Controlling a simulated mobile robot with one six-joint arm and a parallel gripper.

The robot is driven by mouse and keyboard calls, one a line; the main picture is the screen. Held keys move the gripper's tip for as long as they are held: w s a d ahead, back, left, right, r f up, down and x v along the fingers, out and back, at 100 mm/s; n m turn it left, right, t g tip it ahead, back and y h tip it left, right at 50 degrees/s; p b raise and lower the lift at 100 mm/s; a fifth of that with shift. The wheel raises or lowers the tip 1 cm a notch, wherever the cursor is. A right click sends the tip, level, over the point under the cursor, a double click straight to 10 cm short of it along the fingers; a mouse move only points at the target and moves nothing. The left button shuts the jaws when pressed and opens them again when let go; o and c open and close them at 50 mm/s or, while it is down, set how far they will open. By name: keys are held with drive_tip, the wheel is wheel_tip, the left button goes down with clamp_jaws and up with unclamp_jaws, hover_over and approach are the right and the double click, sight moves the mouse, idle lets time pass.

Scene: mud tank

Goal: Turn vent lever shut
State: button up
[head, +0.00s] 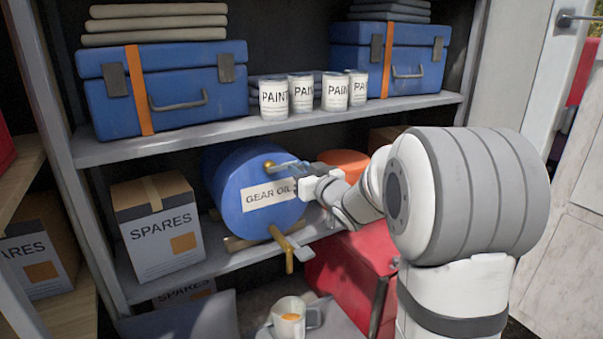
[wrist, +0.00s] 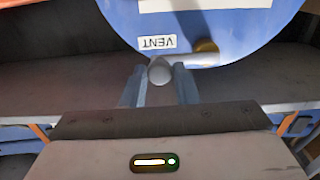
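The vent lever (head: 286,166) is a grey handle on a brass pivot (head: 268,168), on the front of a blue drum (head: 232,180) marked GEAR OIL. The lever points right, roughly level. In the wrist view, which is upside down, the lever's rounded end (wrist: 160,70) shows at my two fingertips, beside the brass pivot (wrist: 207,50) and a VENT label (wrist: 157,43). My gripper (head: 309,172) is at the lever's free end. The fingers (wrist: 160,76) flank that end with little gap. Whether they press on it cannot be told.
The drum lies on the middle shelf (head: 165,279), with a brass tap (head: 283,245) below. A SPARES box (head: 157,228) stands to its left and an orange object (head: 345,160) to its right. Paint cans (head: 302,93) and blue cases stand on the shelf above. A mug (head: 289,322) sits lower down.

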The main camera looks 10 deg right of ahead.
drive_tip(key=o, duration=0.3)
drive_tip(key=b+v, duration=0.1)
drive_tip(key=v, duration=0.6)
drive_tip(key=shift+s+d, duration=0.1)
drive_tip(key=shift+s, duration=0.25)
